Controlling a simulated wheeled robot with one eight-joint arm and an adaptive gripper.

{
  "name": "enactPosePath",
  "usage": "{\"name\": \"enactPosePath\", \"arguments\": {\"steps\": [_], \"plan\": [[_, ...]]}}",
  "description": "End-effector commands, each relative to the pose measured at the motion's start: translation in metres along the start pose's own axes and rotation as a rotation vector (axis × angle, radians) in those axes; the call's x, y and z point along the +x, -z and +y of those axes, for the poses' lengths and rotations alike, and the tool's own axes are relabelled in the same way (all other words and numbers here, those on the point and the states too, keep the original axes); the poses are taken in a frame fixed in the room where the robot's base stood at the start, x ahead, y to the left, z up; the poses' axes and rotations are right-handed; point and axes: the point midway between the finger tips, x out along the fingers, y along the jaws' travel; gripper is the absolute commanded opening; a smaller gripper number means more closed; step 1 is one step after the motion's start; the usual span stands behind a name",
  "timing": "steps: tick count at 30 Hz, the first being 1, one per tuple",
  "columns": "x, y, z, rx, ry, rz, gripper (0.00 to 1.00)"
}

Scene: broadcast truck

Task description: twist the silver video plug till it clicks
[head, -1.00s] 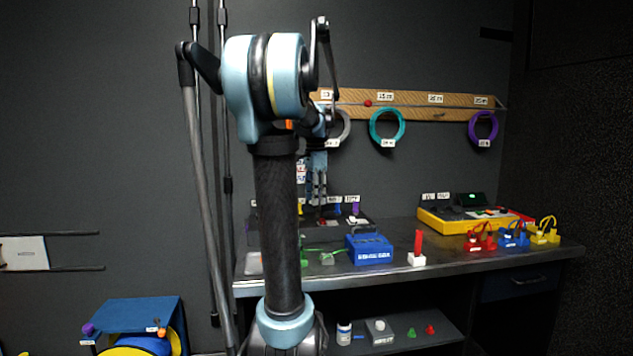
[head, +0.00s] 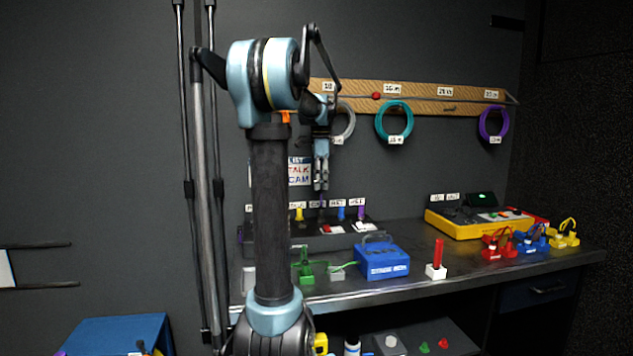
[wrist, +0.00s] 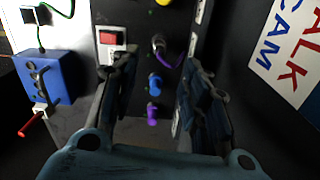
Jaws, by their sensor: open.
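The silver video plug (wrist: 158,44), a round metal end with a purple cable, sits in the dark panel at the back of the bench. In the wrist view it shows beyond and between my fingertips, apart from them. My gripper (wrist: 157,68) is open and empty. In the head view my gripper (head: 321,187) hangs fingers down in front of the back wall, above the labelled row of plugs. I cannot make out the silver plug clearly there. A blue plug (wrist: 155,84) and a purple plug (wrist: 152,113) line up with it in the wrist view.
A yellow plug (head: 299,214) is in the same row. A red switch (wrist: 107,38) is beside the row. A blue box (head: 382,259) and a red stick on a white base (head: 437,258) stand in front on the bench. A wall sign (wrist: 285,50) is at right in the wrist view.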

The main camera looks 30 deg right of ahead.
Motion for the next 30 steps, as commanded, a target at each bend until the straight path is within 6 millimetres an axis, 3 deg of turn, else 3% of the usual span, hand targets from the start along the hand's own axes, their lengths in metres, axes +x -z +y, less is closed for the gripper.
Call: {"name": "enactPosePath", "arguments": {"steps": [5,21,30], "plan": [[0.017,0.003,0.000,0.005,0.000,0.000,0.42],[0.098,0.007,0.000,0.010,0.000,0.001,0.42],[0.117,0.007,0.001,0.009,0.000,0.001,0.42]]}}
